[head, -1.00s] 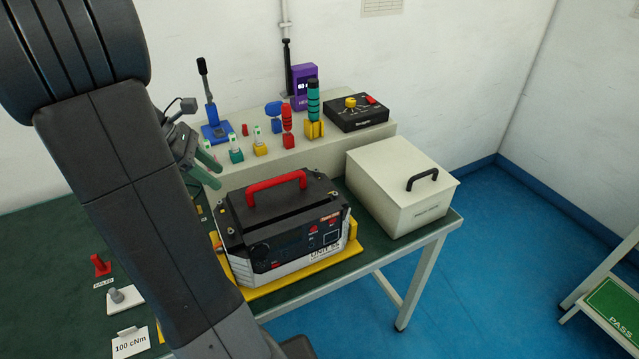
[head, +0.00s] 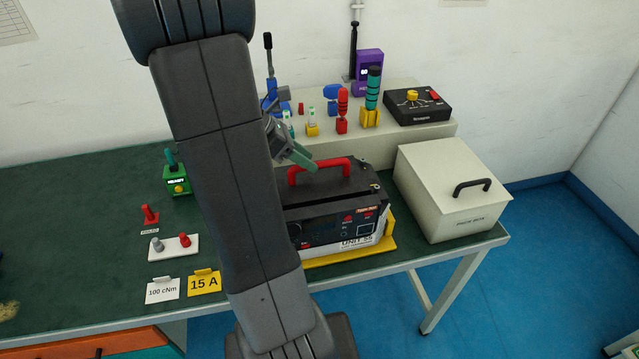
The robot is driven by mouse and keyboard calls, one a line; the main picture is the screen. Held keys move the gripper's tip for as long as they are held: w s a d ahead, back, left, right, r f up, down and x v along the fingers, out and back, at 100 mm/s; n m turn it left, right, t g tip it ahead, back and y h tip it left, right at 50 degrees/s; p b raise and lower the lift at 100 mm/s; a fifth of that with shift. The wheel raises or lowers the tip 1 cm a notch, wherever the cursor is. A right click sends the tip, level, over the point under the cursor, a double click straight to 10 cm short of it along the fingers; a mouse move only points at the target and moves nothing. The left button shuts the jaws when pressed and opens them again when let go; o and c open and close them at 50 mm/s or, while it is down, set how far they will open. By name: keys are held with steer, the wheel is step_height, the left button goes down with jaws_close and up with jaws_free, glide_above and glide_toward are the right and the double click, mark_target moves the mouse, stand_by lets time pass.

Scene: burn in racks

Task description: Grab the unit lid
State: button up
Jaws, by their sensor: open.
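The unit (head: 345,232) is a dark box with a front panel and a "UNIT" label, on a yellow base on the green bench. Its black lid (head: 352,190) carries a red arched handle (head: 322,168). My gripper (head: 302,157), with green fingers, is open at the left end of this handle in the picture. The fingers overlap the handle's left end in view; I cannot tell whether they touch it. My arm hides the unit's left part and some of the gripper.
A cream pack box (head: 445,185) with a black handle stands right of the unit. Behind is a raised shelf (head: 375,148) with several coloured tools and a black control box (head: 418,106). Left are a green device (head: 177,182) and a yellow "15 A" card (head: 204,283).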

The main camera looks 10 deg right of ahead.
mark_target(320, 163)
steer(key=x, duration=0.4)
steer(key=shift+d, duration=0.35)
steer(key=shift+c, duration=0.2)
jaws_close()
